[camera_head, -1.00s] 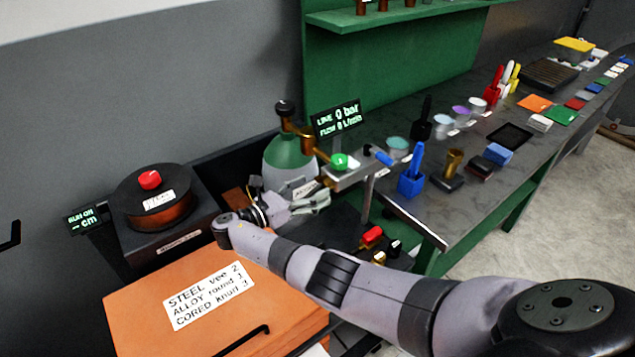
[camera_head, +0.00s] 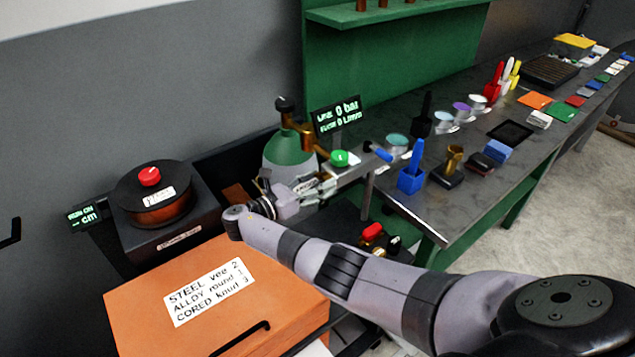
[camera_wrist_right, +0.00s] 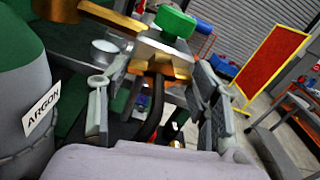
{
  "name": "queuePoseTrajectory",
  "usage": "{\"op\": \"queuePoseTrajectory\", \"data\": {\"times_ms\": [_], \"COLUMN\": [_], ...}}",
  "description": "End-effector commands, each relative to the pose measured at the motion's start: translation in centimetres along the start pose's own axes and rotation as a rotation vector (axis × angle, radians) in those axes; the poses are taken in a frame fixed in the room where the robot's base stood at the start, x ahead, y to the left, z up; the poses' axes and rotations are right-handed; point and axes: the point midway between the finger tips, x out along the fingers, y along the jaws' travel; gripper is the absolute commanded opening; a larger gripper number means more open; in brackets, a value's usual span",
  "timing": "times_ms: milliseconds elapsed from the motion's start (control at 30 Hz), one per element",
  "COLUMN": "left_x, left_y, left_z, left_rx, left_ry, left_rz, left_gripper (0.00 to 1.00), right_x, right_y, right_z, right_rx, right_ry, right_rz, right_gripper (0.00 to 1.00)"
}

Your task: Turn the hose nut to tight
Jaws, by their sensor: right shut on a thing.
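The brass hose nut (camera_wrist_right: 168,68) shows in the right wrist view below a grey block with a green knob (camera_wrist_right: 176,22). A dark hose (camera_wrist_right: 152,108) hangs below it. My right gripper (camera_wrist_right: 160,78) has one finger on each side of the nut and is shut on it. In the head view my right gripper (camera_head: 328,185) is at the grey bracket beside the gas cylinder (camera_head: 290,152), below the green knob (camera_head: 340,158). The nut is hidden there by the gripper and bracket. My left gripper is not in view.
A display (camera_head: 338,116) reading 0 bar stands above the bracket. An orange box (camera_head: 250,280) lies below my right arm, and a drum with a red knob (camera_head: 150,177) is at left. The bench (camera_head: 455,195) at right carries a blue holder (camera_head: 411,180) and several cups.

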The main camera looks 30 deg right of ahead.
Motion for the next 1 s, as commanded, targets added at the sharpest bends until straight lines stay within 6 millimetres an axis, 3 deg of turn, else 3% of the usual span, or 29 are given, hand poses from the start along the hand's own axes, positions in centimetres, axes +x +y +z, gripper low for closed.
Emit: {"op": "queuePoseTrajectory", "data": {"times_ms": [267, 633, 1000], "left_x": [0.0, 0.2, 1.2], "left_y": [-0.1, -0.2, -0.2], "left_z": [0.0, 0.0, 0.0], "left_rx": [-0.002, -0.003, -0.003], "left_ry": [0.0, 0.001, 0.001], "left_rz": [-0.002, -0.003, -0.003], "left_gripper": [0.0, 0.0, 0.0], "right_x": [0.0, 0.0, 0.0], "right_y": [0.0, 0.1, 0.1], "right_z": [0.1, 0.0, -0.1], "right_rx": [0.001, 0.074, 0.368], "right_ry": [0.0, 0.0, 0.0], "right_rz": [0.001, 0.001, 0.0], "right_gripper": [0.29, 0.29, 0.29]}}
